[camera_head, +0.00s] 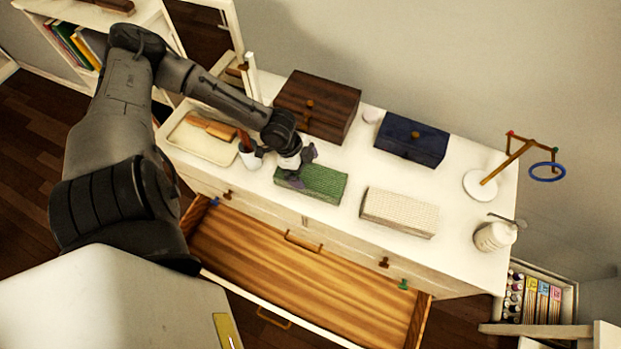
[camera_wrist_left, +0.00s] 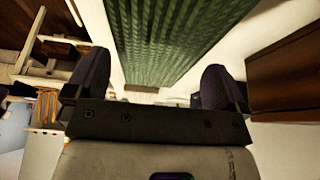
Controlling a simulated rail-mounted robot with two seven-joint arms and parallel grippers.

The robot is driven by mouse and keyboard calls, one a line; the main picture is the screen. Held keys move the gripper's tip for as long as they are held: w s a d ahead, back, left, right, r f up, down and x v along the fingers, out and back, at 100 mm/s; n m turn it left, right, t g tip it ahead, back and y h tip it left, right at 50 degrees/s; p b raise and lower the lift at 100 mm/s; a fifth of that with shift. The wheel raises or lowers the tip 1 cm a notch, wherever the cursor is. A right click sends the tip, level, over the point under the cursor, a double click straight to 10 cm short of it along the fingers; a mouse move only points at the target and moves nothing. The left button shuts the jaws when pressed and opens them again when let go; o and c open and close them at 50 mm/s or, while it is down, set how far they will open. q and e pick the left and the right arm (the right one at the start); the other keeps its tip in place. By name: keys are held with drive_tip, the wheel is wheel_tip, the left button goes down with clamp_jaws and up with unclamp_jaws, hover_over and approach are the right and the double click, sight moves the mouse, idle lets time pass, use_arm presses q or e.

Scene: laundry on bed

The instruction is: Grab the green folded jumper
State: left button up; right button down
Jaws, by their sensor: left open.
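The green folded jumper (camera_head: 320,183) lies flat on the white dresser top, left of a cream folded knit. My left gripper (camera_head: 303,169) is at the jumper's left end, with its fingers spread. In the left wrist view the green ribbed jumper (camera_wrist_left: 172,38) fills the upper middle, beyond and between the two dark fingertips of the gripper (camera_wrist_left: 158,88). Whether the fingers touch the jumper cannot be told. The part of the jumper under the gripper is hidden. My right gripper is not in view.
A white cup (camera_head: 251,157) and a tray (camera_head: 203,142) are close on the left. A cream folded knit (camera_head: 399,212) lies right. The drawer (camera_head: 300,275) below is open and empty.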

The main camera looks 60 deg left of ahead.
sight(308, 174)
use_arm(q)
drive_tip(key=shift+x, duration=2.65)
drive_tip(key=shift+s, duration=0.1)
drive_tip(key=shift+c, duration=0.5)
drive_tip(key=c, duration=0.7)
drive_tip(key=shift+o, duration=0.2)
drive_tip(key=shift+r, duration=0.15)
